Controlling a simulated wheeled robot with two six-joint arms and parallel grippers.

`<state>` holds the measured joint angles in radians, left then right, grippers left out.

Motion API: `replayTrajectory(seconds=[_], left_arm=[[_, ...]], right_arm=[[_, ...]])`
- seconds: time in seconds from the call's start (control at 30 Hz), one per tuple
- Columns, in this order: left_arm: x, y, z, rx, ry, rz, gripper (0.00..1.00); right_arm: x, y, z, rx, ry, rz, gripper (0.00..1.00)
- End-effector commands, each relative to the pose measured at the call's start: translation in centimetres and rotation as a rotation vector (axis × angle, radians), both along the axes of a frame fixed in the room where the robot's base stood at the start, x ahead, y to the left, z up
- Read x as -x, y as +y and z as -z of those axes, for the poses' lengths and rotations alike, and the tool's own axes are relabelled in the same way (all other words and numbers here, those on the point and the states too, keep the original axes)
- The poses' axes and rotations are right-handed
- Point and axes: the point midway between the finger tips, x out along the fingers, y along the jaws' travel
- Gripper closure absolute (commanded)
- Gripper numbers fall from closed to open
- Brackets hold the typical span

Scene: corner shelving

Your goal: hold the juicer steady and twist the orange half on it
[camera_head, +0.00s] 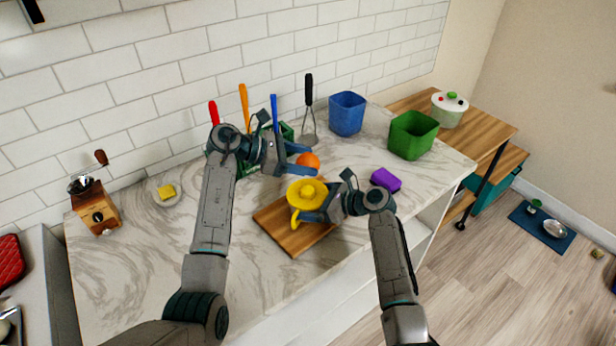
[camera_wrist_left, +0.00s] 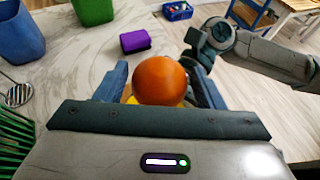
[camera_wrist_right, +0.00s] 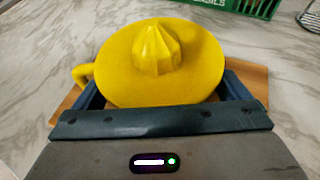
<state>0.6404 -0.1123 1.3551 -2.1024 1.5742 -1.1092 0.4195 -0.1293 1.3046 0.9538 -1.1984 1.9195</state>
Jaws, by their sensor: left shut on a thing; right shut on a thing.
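The yellow juicer (camera_head: 306,190) stands on the wooden cutting board (camera_head: 283,236). My right gripper (camera_head: 314,211) is shut on the juicer's body from the front right. In the right wrist view the juicer's ribbed cone (camera_wrist_right: 157,48) is bare and points up, with the handle at the left. My left gripper (camera_head: 300,160) is shut on the orange half (camera_head: 308,160), holding it above and slightly behind the juicer, apart from the cone. In the left wrist view the orange half (camera_wrist_left: 160,80) sits between both fingers and hides most of the yellow juicer beneath.
A purple sponge (camera_head: 385,180) lies right of the board. Blue (camera_head: 346,114) and green (camera_head: 413,135) bins stand behind it. A green utensil holder stands behind my left gripper. A coffee grinder (camera_head: 95,207) and a plate with butter (camera_head: 166,192) are at the left.

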Motion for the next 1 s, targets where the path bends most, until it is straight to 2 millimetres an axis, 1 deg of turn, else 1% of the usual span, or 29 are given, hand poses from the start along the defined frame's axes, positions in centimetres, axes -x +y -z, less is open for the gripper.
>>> replayTrajectory(seconds=[0.03,0.07,0.27,0.8,1.0], left_arm=[[0.0,0.0,0.7,0.000,0.002,-0.001,0.60],[0.0,0.0,1.0,0.000,0.001,-0.001,0.60],[0.0,0.0,1.8,-0.001,0.001,0.000,0.60],[0.0,0.0,5.9,0.000,0.001,-0.001,0.60],[0.0,0.0,6.8,0.000,0.000,-0.001,0.60]], right_arm=[[0.0,0.0,0.0,0.000,0.000,0.000,0.30],[0.0,0.0,0.0,0.000,0.000,0.000,0.30],[0.0,0.0,0.0,0.000,0.000,0.000,0.30],[0.0,0.0,0.0,0.000,0.000,0.000,0.30],[0.0,0.0,0.0,0.000,0.000,0.000,0.30]])
